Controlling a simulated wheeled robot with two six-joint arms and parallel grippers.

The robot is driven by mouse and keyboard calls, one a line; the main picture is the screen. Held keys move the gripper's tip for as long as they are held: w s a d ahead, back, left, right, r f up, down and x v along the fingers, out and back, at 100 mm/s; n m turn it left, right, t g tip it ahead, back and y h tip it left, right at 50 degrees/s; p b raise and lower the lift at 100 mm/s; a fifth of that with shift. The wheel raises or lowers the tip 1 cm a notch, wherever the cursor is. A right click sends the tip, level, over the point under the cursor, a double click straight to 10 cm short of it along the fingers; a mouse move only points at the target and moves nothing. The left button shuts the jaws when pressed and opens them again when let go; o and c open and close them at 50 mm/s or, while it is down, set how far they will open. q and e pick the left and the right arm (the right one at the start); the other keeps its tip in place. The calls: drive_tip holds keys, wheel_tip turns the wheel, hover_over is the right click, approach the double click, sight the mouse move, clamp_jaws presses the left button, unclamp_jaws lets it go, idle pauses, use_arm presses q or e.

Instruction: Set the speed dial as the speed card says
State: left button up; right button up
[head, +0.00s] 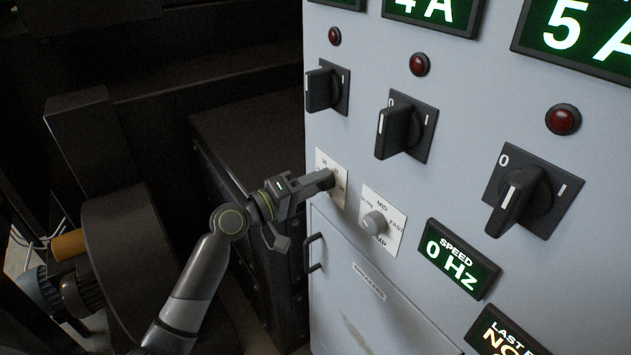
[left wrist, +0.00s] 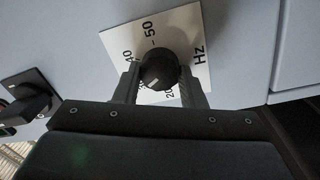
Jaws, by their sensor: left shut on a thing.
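The speed dial is a black round knob (left wrist: 160,68) on a white plate (left wrist: 200,43) marked Hz, with 40 and 50 readable and other numbers partly hidden. My left gripper (left wrist: 158,80) is shut on the knob, one finger on each side. A small pale mark shows on the knob's lower left; I cannot tell which number it points to. In the head view, my left gripper (head: 328,182) covers most of the dial, and part of its white plate (head: 321,163) shows. The speed display (head: 456,261) reads 0 Hz. I see no speed card. My right gripper is not in view.
A ramp knob (head: 374,224) marked SLOW, MID and FAST sits close right of the dial. Black rotary switches (head: 521,200) and red lamps (head: 563,119) are above on the grey cabinet. A door handle (head: 313,254) sticks out below. Dark machinery stands left.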

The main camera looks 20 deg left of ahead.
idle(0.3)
use_arm(q)
drive_tip(key=o, duration=1)
drive_tip(key=shift+s+a, duration=0.1)
drive_tip(key=r+b+v, duration=0.1)
drive_tip(key=b+v, duration=0.6)
drive_tip(key=v, duration=1)
drive_tip(key=shift+f, duration=0.5)
drive_tip(key=shift+s, duration=0.1)
